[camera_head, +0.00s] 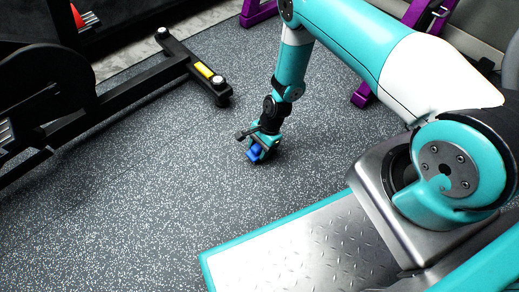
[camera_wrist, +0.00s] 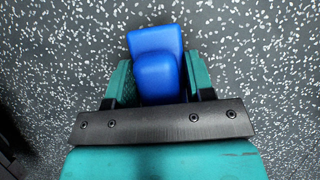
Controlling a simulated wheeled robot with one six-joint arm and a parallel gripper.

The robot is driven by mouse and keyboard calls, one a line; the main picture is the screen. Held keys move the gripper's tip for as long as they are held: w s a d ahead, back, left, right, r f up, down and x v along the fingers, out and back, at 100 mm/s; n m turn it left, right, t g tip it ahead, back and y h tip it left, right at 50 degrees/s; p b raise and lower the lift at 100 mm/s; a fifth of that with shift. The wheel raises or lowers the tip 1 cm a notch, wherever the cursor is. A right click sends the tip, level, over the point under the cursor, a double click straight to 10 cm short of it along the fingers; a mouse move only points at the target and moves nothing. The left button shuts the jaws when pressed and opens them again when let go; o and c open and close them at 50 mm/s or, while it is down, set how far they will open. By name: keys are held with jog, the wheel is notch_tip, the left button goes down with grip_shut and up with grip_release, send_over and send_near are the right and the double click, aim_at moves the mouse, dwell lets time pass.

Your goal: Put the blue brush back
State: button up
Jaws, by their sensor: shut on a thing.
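The blue brush (camera_head: 255,152) is at my gripper, low over or on the speckled floor in the head view; I cannot tell whether it touches the floor. In the wrist view the blue brush (camera_wrist: 157,62) sits between the two teal fingers, and its far end sticks out beyond them. My gripper (camera_head: 257,149) points down and is shut on the brush; the gripper also shows in the wrist view (camera_wrist: 160,80). The lower part of the brush is hidden behind the gripper's dark crossbar.
Black gym equipment (camera_head: 150,88) with a yellow label on its foot stands at the left. Purple frame legs (camera_head: 362,95) stand at the back, partly behind my arm. The dark speckled floor (camera_head: 130,210) is clear around the gripper and at the front left.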

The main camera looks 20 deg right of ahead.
jog(key=shift+f, duration=0.1)
jog(key=o, duration=0.8)
jog(key=shift+o, duration=0.2)
